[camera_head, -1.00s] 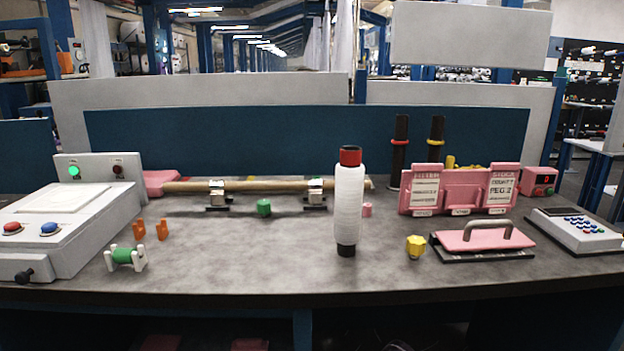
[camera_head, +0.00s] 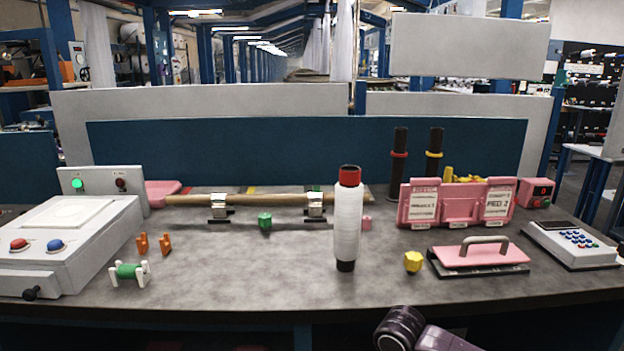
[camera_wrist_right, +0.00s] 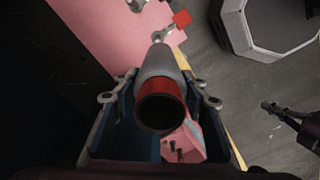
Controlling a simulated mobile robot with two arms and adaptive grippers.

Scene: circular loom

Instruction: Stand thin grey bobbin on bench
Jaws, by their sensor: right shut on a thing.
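My right gripper (camera_wrist_right: 160,99) shows in the right wrist view, with a finger on each side of a thin grey bobbin (camera_wrist_right: 161,66). It is shut on the bobbin. The bobbin's red, hollow end (camera_wrist_right: 161,104) faces the camera, and its far end points away towards a pink surface. The held bobbin is not visible in the head view. The bench (camera_head: 215,290) has a grey top. A thick white bobbin (camera_head: 347,220) with a red top and black foot stands upright on it. My left gripper is in neither view.
A green spool on a white stand (camera_head: 129,272), orange pieces (camera_head: 153,244) and a control box (camera_head: 60,240) are at the left. A yellow knob (camera_head: 413,262), pink plate with handle (camera_head: 478,258) and keypad (camera_head: 575,243) are at the right. The front middle of the bench is clear.

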